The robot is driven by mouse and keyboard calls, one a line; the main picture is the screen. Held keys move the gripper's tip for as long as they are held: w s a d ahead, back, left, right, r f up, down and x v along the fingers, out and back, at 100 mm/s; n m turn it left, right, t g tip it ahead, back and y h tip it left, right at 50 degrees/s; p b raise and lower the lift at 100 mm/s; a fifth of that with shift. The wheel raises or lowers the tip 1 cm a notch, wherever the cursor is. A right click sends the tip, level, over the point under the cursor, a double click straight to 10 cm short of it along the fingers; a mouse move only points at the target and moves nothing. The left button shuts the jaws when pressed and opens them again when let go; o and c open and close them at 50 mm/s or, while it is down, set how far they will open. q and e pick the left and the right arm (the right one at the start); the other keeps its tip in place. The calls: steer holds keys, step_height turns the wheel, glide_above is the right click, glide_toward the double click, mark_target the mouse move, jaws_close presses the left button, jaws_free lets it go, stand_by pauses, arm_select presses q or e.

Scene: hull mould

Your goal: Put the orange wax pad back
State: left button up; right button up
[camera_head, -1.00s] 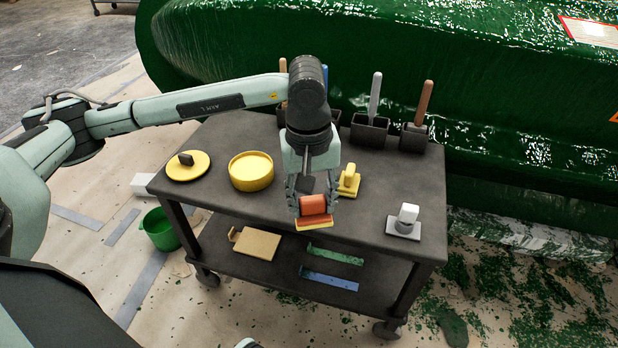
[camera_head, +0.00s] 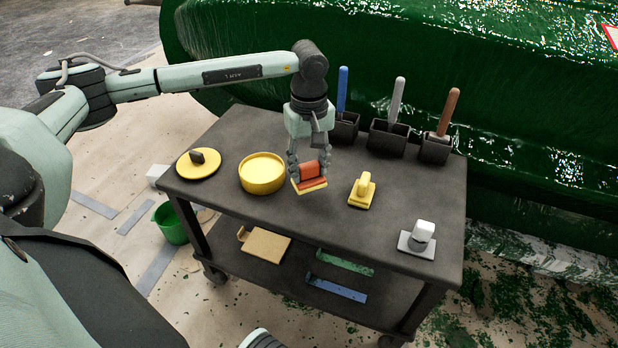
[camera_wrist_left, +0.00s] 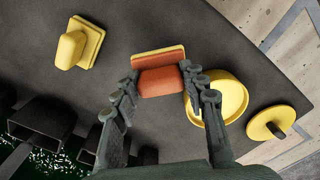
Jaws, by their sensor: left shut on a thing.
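The orange wax pad (camera_head: 309,174) has an orange block on an orange plate with a yellow underside. My left gripper (camera_head: 308,167) is shut on its block, between the round yellow tin and the yellow pad over the cart top. In the left wrist view, the orange wax pad (camera_wrist_left: 160,82) sits between the two fingers (camera_wrist_left: 160,85), its plate pointing away from the palm. I cannot tell for sure whether its underside touches the cart top. My right gripper is not in view.
The dark cart (camera_head: 400,185) also carries a yellow round tin (camera_head: 262,174), a yellow disc with a dark knob (camera_head: 199,163), a yellow pad (camera_head: 362,191) and a white-handled pad (camera_head: 417,240). Dark holders with upright handles (camera_head: 388,138) line the back. Bare top lies between the pads.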

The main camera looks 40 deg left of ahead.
mark_target(309, 177)
arm_select(q)
step_height(309, 177, down, 3)
steer(key=shift+f, duration=0.5)
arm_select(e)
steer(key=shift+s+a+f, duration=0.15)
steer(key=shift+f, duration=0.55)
arm_select(q)
steer(key=shift+f, duration=0.1)
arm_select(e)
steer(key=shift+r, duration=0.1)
arm_select(q)
steer(key=o, duration=1)
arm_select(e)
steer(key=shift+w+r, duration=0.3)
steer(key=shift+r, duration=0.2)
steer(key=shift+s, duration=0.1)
